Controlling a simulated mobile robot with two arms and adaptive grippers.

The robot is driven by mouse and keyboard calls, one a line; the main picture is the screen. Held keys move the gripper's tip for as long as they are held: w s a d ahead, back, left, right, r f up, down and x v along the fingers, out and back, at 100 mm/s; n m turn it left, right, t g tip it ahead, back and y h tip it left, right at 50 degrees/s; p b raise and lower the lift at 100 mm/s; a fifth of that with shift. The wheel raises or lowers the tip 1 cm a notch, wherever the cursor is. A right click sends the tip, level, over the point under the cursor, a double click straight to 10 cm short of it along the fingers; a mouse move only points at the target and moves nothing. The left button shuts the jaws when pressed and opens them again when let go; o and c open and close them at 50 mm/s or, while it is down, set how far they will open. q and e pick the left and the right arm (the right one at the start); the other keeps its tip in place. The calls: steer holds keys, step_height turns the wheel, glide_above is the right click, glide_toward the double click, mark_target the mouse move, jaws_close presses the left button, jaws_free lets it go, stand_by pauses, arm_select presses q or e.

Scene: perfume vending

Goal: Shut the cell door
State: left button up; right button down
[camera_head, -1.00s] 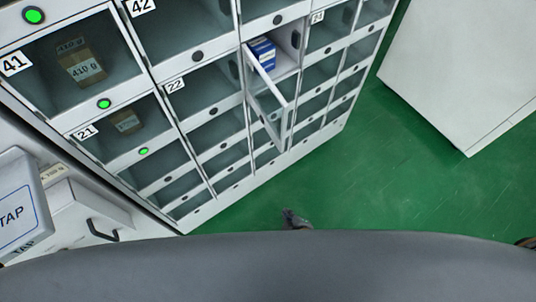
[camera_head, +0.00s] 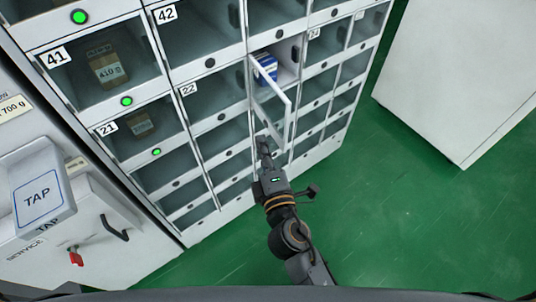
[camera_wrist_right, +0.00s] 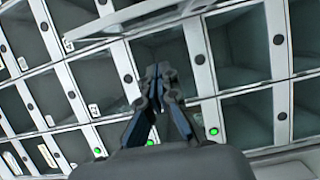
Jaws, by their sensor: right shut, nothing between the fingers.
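The open cell door (camera_head: 273,108), a clear panel with a white frame, swings out from a cell in the locker wall. A blue and white box (camera_head: 265,66) sits inside that cell. My right gripper (camera_head: 263,143) is shut and empty, just below and left of the door's lower part; I cannot tell whether it touches. In the right wrist view the gripper (camera_wrist_right: 160,73) points at the cell fronts, and a white door edge (camera_wrist_right: 125,21) crosses the top, apart from the fingertips. My left gripper is not in view.
Cells 41 (camera_head: 88,67) and 21 hold brown packages and show green lights. A TAP reader (camera_head: 38,196) and a service panel with a black handle (camera_head: 114,228) stand at left. A white cabinet (camera_head: 455,75) stands at right. Green floor (camera_head: 390,220) is clear between.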

mark_target(275, 128)
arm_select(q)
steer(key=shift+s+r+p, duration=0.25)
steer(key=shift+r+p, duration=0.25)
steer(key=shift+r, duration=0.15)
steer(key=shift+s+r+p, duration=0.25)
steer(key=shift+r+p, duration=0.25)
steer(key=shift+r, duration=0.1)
arm_select(e)
steer(key=w+d, duration=0.1)
steer(key=w, duration=0.2)
steer(key=w+d, duration=0.1)
steer(key=w, duration=0.1)
steer(key=shift+w+d, duration=0.3)
steer(key=shift+d, duration=0.1)
